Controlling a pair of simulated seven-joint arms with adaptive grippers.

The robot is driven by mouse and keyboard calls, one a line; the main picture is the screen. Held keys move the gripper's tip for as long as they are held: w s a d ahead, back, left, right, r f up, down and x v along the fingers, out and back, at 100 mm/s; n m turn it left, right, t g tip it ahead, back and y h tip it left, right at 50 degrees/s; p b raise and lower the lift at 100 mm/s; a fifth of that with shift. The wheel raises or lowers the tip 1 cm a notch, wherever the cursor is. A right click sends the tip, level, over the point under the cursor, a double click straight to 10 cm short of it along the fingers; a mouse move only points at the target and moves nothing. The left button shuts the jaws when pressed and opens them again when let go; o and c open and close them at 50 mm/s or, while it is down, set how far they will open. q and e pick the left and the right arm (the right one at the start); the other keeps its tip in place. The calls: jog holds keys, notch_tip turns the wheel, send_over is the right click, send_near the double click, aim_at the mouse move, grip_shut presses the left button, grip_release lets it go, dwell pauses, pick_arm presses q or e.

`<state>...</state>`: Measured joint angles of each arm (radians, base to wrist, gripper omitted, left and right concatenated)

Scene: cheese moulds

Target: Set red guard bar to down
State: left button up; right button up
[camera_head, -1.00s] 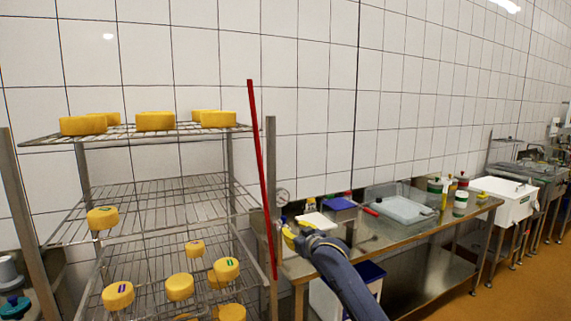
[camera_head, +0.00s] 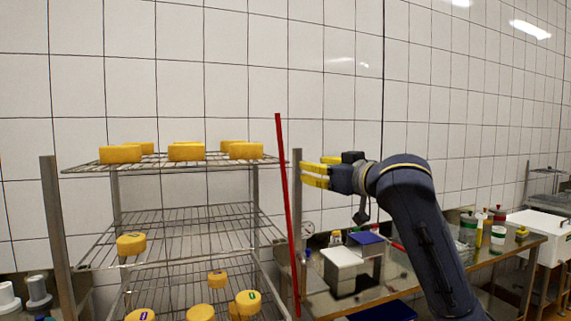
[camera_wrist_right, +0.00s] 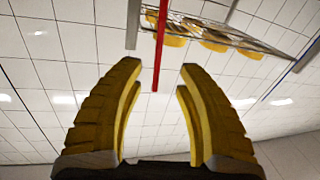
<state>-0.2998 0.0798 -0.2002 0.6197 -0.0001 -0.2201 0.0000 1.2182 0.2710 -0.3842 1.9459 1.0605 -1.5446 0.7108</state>
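The red guard bar (camera_head: 285,210) stands nearly upright, leaning slightly, at the right front of the cheese rack in the head view. Its top end rises above the top shelf. In the right wrist view the bar (camera_wrist_right: 161,45) shows beyond and between the fingertips, not touching either. My right gripper (camera_head: 308,172) is raised to the right of the bar, near the rack's right post, with its yellow fingers pointing left towards it. In the wrist view the right gripper (camera_wrist_right: 158,75) is open and empty. My left gripper is not in view.
The wire rack (camera_head: 170,225) carries yellow cheeses (camera_head: 186,152) on several shelves. Its grey right post (camera_head: 297,190) is close to my right fingers. A steel table (camera_head: 480,262) with a white box (camera_head: 343,257) and bottles stands to the right. The tiled wall lies behind.

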aim_at(284, 163)
jog(key=x, duration=1.5)
jog(key=shift+w+a, duration=0.2)
jog(key=shift+w, duration=0.1)
grip_shut()
